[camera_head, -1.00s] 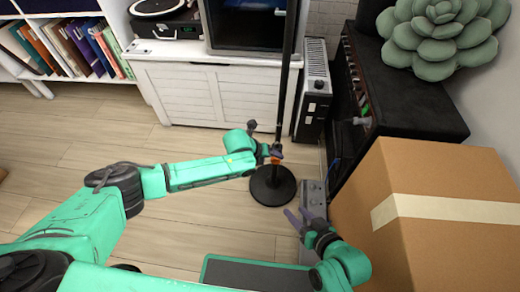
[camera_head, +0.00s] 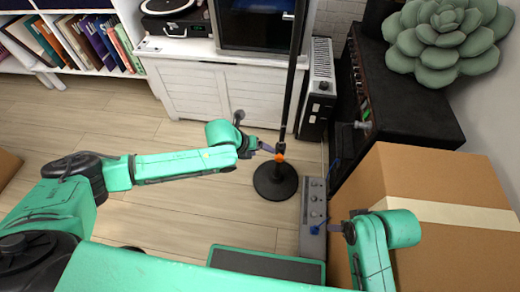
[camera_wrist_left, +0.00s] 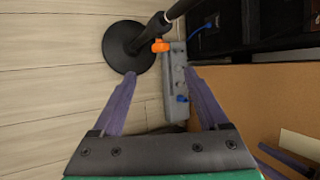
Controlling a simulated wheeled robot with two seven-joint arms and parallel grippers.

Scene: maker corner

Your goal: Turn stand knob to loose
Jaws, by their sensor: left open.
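The stand is a black pole (camera_head: 290,88) rising from a round black base (camera_head: 275,183) on the floor. Its orange knob (camera_head: 280,158) is low on the pole; it also shows in the left wrist view (camera_wrist_left: 160,45), near the base. My left gripper (camera_head: 267,147) is just left of the pole, close to the knob. In the left wrist view its purple fingers (camera_wrist_left: 160,74) are spread and empty, with the knob beyond their tips and apart from them. My right gripper (camera_head: 322,228) is by the cardboard box, its fingers mostly hidden.
A grey power strip (camera_head: 313,205) with a blue plug lies right of the base. A cardboard box (camera_head: 445,180) and black amplifier (camera_head: 410,110) stand at the right. A white cabinet (camera_head: 200,90) and a slim heater (camera_head: 318,85) are behind. Floor left of the base is clear.

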